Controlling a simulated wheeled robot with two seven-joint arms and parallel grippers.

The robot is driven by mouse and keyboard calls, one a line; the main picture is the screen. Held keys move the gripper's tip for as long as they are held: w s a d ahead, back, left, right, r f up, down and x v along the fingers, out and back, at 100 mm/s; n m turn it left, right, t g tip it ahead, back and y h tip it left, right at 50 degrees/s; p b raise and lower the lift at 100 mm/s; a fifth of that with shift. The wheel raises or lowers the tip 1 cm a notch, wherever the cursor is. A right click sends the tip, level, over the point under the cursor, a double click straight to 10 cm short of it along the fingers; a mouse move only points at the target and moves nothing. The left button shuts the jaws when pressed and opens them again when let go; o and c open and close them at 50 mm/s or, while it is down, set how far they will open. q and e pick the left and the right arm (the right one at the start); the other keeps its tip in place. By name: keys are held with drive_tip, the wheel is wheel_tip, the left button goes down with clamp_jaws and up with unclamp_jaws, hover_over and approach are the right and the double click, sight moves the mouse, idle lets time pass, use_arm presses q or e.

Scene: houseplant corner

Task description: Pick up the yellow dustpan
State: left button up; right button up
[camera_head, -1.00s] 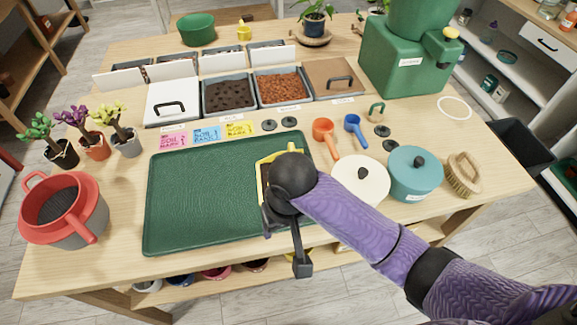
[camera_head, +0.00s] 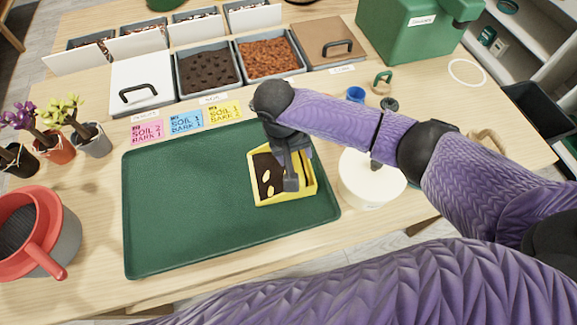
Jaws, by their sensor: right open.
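The yellow dustpan (camera_head: 275,202) lies on the right part of the green tray (camera_head: 190,215). Dark soil and a few pale yellow pieces show inside it. My right gripper (camera_head: 291,178) reaches in from the right, above the dustpan, with its fingers pointing down over the pan's right half. The gripper is open; I cannot tell whether it touches the dustpan. The gripper and wrist hide the dustpan's back part, and its handle cannot be made out. My left gripper is not in view.
A cream lidded pot (camera_head: 368,182) stands just right of the tray. Soil bins (camera_head: 208,95) line the back. The tray's left half is clear. My purple arm links cover the lower right.

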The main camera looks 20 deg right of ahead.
drive_tip(key=shift+f, duration=0.15)
drive_tip(key=shift+c, duration=0.2)
clamp_jaws()
wheel_tip(320, 180, up, 10)
drive_tip(key=p, duration=0.4)
drive_tip(key=c, duration=0.6)
unclamp_jaws()
clamp_jaws()
